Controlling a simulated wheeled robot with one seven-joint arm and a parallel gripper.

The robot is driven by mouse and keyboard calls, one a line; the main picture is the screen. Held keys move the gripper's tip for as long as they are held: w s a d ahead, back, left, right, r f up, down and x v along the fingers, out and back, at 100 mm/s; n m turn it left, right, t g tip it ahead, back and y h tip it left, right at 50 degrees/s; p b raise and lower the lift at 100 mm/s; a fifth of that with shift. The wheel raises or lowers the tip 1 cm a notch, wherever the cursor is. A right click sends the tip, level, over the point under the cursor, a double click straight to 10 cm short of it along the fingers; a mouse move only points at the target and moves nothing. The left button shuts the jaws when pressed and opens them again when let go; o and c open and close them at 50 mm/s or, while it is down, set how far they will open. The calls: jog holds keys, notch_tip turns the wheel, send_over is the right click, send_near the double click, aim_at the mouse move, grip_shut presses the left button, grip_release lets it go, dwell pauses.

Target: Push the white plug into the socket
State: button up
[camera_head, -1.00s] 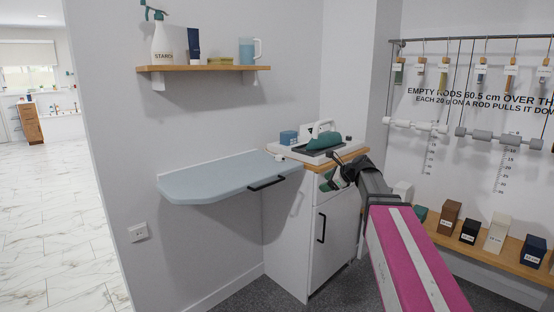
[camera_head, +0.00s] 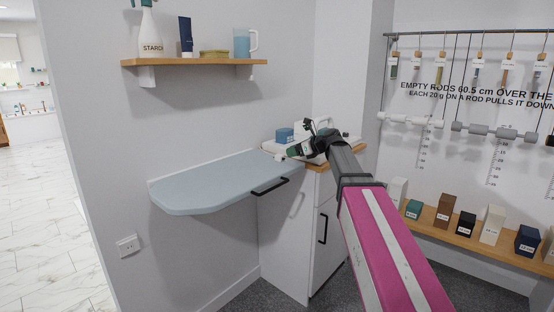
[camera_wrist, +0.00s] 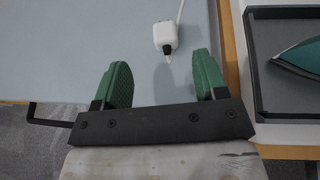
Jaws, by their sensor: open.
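The white plug (camera_wrist: 165,35) lies on the grey-blue fold-out board (camera_wrist: 80,50), with its cord running up out of the wrist view and its dark prong end towards my gripper. In the head view the plug (camera_head: 280,156) is a small white spot at the board's back right corner. My gripper (camera_wrist: 163,72) is open, its two green fingers apart with nothing between them. The plug lies just beyond the fingertips, roughly centred on the gap. In the head view my gripper (camera_head: 296,150) is over the board's right end. The wall socket (camera_head: 128,246) is low on the wall, left of the board.
A green iron (camera_wrist: 299,57) rests in a dark tray (camera_wrist: 262,90) right of the board. A black handle (camera_head: 270,186) sticks out from the board's front edge. A wooden shelf (camera_head: 200,62) with bottles hangs above. The board's left part is clear.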

aim_at(281, 155)
jog(key=x, duration=0.8)
jog(key=shift+w+a+f, duration=0.1)
jog(key=shift+w+f, duration=0.25)
jog(key=shift+w, duration=0.05)
jog(key=c, duration=1)
